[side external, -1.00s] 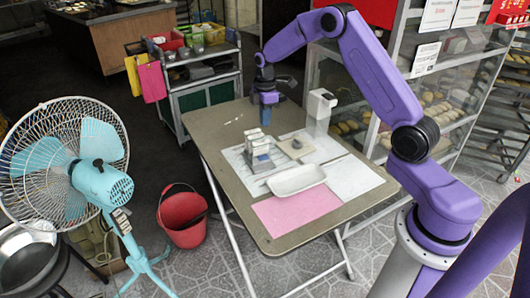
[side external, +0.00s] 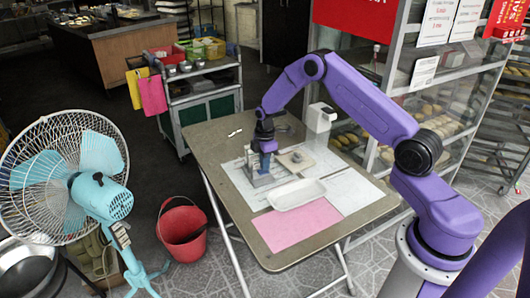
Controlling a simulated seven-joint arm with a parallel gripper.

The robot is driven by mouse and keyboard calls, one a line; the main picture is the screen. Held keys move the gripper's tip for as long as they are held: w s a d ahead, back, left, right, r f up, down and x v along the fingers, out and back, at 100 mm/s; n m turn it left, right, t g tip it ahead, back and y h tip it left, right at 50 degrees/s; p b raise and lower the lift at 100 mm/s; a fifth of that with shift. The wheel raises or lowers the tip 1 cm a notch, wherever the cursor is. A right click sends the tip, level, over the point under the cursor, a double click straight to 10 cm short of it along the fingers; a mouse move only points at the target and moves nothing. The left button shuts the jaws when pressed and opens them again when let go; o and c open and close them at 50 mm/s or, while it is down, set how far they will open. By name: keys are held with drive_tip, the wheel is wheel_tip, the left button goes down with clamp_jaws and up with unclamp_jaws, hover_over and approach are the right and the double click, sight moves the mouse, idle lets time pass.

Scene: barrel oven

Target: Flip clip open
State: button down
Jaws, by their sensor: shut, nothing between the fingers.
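A small grey and white device (side external: 262,181) stands on the white sheets on the folding table; it is the likeliest place of the clip, but the clip itself is too small to make out. My gripper (side external: 266,168) points down at this device, with its fingers shut and empty. The fingers overlap the device's upper part in this view, and I cannot tell whether they touch it. My gripper hides part of the device.
A beige block (side external: 296,160) with a dark knob, a white tray (side external: 297,194), a pink sheet (side external: 285,232) and a white dispenser (side external: 320,118) share the table (side external: 205,140). Small white pieces (side external: 235,132) lie at the back left. The table's front edge is clear.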

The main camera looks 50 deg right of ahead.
drive_tip(key=shift+f, duration=0.75)
drive_tip(key=shift+s+a+f, duration=0.1)
drive_tip(key=shift+s+f, duration=0.1)
drive_tip(key=shift+s, duration=0.25)
drive_tip(key=shift+s+a+f, duration=0.3)
drive_tip(key=shift+s+f, duration=0.2)
drive_tip(key=shift+s, duration=0.1)
drive_tip(key=shift+w, duration=0.1)
drive_tip(key=shift+w+d+r, duration=0.3)
drive_tip(key=shift+w, duration=0.3)
drive_tip(key=shift+r, duration=0.1)
drive_tip(key=s+a+r, duration=0.2)
drive_tip(key=s+r, duration=0.4)
drive_tip(key=r, duration=0.6)
drive_tip(key=shift+s+a, duration=0.25)
drive_tip(key=shift+a, duration=0.15)
